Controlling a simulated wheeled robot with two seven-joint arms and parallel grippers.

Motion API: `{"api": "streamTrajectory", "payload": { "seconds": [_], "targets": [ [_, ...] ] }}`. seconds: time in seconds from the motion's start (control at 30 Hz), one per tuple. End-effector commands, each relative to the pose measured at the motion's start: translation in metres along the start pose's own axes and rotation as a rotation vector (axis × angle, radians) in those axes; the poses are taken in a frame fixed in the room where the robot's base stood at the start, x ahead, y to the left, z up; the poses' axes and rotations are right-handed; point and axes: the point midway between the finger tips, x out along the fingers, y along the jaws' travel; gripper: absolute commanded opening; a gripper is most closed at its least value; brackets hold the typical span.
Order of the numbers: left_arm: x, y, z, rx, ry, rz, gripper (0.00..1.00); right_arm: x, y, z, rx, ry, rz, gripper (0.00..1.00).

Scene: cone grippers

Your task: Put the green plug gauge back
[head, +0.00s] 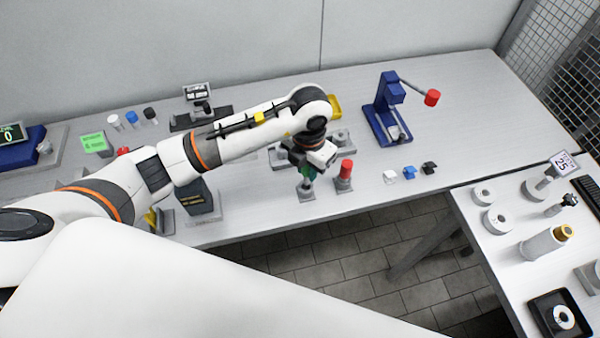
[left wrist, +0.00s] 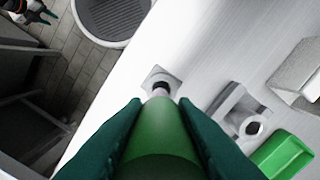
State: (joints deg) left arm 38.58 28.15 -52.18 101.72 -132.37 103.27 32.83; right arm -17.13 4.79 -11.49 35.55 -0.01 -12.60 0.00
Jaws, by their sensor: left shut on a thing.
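My left gripper (head: 308,168) is shut on the green plug gauge (head: 306,173), which points down over a grey block (head: 306,191) near the table's front edge. In the left wrist view the green gauge (left wrist: 160,135) lies between the two dark green fingers. Its pale tip is at the dark hole of a square grey block (left wrist: 160,80). I cannot tell whether the tip is in the hole or just above it. My right gripper (left wrist: 42,14) shows small in the corner of the left wrist view, away from the gauge.
A red-topped gauge (head: 345,170) stands in a block just right of the green one. Small white, blue and black pieces (head: 409,172) lie farther right. A blue stand (head: 385,105) with a red-ended lever is behind. A second table (head: 505,262) stands at the right, beyond a floor gap.

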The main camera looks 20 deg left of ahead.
Motion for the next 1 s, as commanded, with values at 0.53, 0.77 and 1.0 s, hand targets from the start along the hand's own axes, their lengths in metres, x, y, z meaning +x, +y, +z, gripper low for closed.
{"api": "streamTrajectory", "payload": {
  "seconds": [0.53,0.77,1.0],
  "targets": [
    [0.049,-0.001,0.000,-0.002,0.002,0.000,0.07,-0.012,0.009,0.001,0.006,0.000,0.011,0.36],
    [0.053,-0.001,0.000,-0.003,0.001,-0.001,0.07,-0.008,0.010,0.001,0.004,0.000,0.012,0.36],
    [0.052,-0.001,0.000,-0.004,0.001,0.000,0.47,-0.009,0.005,0.000,0.001,0.002,0.006,0.36]
  ]
}}
